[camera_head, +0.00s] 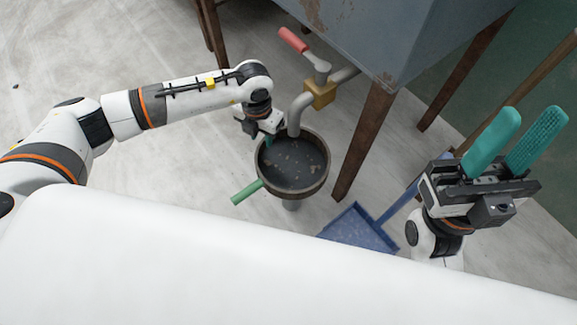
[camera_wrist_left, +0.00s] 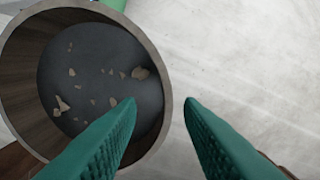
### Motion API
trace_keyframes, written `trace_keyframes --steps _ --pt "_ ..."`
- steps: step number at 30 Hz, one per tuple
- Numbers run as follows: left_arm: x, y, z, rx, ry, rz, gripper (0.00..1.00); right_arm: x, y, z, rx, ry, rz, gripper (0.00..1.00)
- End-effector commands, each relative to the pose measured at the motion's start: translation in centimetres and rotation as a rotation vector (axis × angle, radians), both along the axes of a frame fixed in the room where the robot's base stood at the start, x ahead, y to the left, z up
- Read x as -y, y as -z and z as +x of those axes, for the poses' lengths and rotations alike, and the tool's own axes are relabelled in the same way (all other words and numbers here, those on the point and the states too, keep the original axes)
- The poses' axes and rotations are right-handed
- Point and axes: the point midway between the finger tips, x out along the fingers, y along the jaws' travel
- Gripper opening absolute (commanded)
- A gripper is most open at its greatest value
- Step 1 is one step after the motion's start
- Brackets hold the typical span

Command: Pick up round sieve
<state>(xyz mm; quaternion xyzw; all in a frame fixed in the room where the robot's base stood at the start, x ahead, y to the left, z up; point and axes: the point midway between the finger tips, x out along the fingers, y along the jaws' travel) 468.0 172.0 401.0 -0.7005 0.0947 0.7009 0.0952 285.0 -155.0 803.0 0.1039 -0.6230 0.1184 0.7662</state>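The round sieve (camera_head: 327,172) has a brown rim, a dark floor with several small clay bits, and a green handle (camera_head: 247,192) pointing lower left. It sits under the bent pipe. My left gripper (camera_head: 268,138) is at its upper left rim, partly hidden by its own wrist. In the left wrist view the sieve (camera_wrist_left: 22,85) fills the left side. The left gripper's green fingers (camera_wrist_left: 160,103) are apart, with the rim showing between them; I cannot tell how deep they reach. My right gripper (camera_head: 518,142) is open and empty at the right, away from the sieve.
A grey tank (camera_head: 400,35) on wooden legs (camera_head: 365,140) stands close behind and right of the sieve. A grey pipe (camera_head: 299,112) with a brass valve (camera_head: 320,94) and red handle (camera_head: 293,40) hangs over it. A blue dustpan (camera_head: 357,230) lies at lower right. Left floor is clear.

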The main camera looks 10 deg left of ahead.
Motion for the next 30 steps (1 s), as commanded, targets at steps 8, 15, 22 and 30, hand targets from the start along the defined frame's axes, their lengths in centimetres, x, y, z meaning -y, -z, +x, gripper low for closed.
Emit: trace_keyframes --steps 8,15,22,30 --pt "-0.5 3.1 -0.3 -0.003 -0.001 0.002 0.34 0.0 1.9 0.0 -0.003 0.000 -0.001 0.36" --pt "-0.8 5.7 -0.4 -0.001 0.000 -0.002 0.34 -0.2 0.6 0.8 0.061 0.004 -0.006 0.36" --pt "-0.8 5.8 -0.4 0.000 0.001 -0.002 0.34 -0.2 0.4 0.8 0.063 0.003 -0.007 0.36" --pt "-0.7 5.8 -0.4 0.000 0.001 -0.002 0.00 -0.2 0.4 0.8 0.062 0.003 -0.007 0.36"
